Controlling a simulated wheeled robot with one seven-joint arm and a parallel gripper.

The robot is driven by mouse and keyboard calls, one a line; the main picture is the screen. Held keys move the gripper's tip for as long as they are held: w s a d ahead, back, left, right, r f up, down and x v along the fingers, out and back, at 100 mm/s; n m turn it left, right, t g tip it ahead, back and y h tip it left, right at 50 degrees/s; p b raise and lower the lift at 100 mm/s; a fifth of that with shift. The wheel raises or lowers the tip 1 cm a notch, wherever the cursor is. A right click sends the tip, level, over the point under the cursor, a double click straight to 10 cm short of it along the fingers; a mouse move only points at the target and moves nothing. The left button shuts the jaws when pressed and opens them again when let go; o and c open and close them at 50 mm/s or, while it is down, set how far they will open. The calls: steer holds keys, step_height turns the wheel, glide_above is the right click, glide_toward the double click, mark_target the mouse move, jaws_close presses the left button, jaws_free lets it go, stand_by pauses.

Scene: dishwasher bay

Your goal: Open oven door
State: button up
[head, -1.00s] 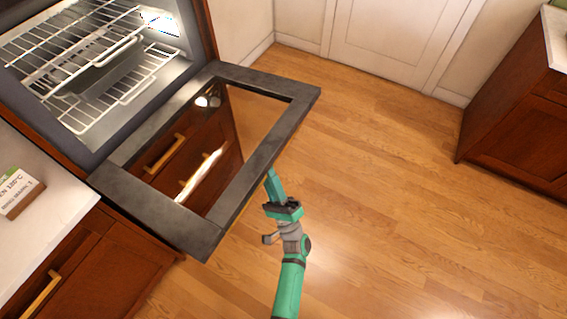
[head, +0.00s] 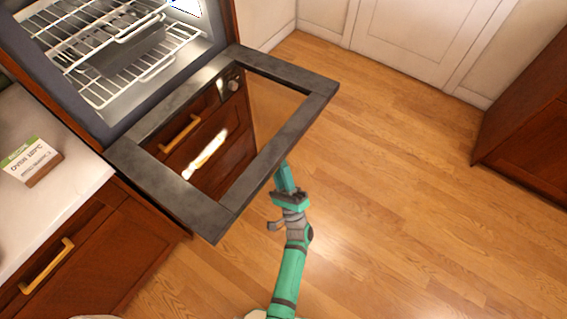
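The oven door (head: 140,137) is swung down and lies about level, with its dark frame and reflective glass facing up. The oven cavity behind it is lit and shows wire racks (head: 90,92) with a dark pan (head: 122,52) on them. My green gripper (head: 284,178) is at the door's outer edge, on the right side of it. Its fingertips reach to or just under that edge. I cannot tell whether they touch the door or whether the fingers are open or shut. The door's handle is hidden.
Wooden floor (head: 420,210) is free to the right. A brown cabinet (head: 530,130) stands at the far right.

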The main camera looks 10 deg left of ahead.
steer(key=shift+d, duration=0.1)
steer(key=shift+f, duration=0.1)
steer(key=v, duration=1)
steer(key=shift+s+f, duration=0.2)
steer(key=shift+s, duration=0.15)
steer(key=shift+d, duration=0.1)
